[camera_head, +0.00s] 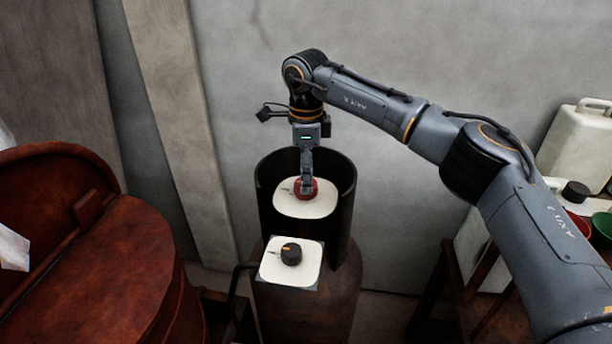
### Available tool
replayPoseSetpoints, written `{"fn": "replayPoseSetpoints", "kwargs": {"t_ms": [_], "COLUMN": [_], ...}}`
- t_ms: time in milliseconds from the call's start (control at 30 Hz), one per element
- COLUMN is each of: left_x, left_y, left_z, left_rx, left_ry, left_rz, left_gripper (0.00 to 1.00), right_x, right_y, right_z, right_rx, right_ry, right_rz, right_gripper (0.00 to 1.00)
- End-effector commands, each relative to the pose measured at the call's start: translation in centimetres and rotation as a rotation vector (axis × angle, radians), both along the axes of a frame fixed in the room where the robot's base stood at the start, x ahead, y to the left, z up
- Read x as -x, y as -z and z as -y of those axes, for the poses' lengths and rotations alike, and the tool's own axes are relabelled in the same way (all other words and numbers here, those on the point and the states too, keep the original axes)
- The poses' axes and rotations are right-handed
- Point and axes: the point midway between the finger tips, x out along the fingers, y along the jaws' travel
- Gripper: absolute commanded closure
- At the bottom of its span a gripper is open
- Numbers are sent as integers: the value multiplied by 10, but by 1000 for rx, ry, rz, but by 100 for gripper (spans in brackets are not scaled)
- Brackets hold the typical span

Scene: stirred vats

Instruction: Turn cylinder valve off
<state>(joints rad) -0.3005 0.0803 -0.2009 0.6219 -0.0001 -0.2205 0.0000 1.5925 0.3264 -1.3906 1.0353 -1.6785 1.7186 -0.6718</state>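A rusty cylinder (305,308) stands in the middle of the head view, with a dark curved guard (345,200) around its top. Inside the guard, a red valve knob (316,189) sits on a white rounded plate (305,209). A black knob (291,254) with an orange mark sits on a second white plate (275,271) in front. My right gripper (306,190) comes down from above at the red knob, its fingers overlapping it. The fingers hide part of the knob, and I cannot tell whether they are clamped on it. My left gripper is not in view.
A large rusty red vat (150,260) stands at the left. At the right, a wooden table (480,285) bears white jugs (580,145) and a green bowl (602,226). A grey wall (400,50) stands close behind the cylinder.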

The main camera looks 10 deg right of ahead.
Motion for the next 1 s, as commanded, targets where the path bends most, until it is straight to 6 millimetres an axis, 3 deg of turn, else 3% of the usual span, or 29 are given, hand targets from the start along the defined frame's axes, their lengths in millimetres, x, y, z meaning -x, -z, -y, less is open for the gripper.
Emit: {"fn": "replayPoseSetpoints", "kwargs": {"t_ms": [233,567,833,1000], "left_x": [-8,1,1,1], "left_y": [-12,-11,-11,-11], "left_z": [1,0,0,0], "left_rx": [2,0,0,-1], "left_ry": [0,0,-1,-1], "left_rz": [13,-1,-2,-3], "left_gripper": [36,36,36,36], "right_x": [-1,-1,-1,-1], "right_y": [27,32,32,32], "right_z": [0,1,0,0], "right_rx": [1,0,0,1], "right_ry": [0,0,1,3], "right_rz": [-1,1,0,0], "right_gripper": [28,28,79,82]}}
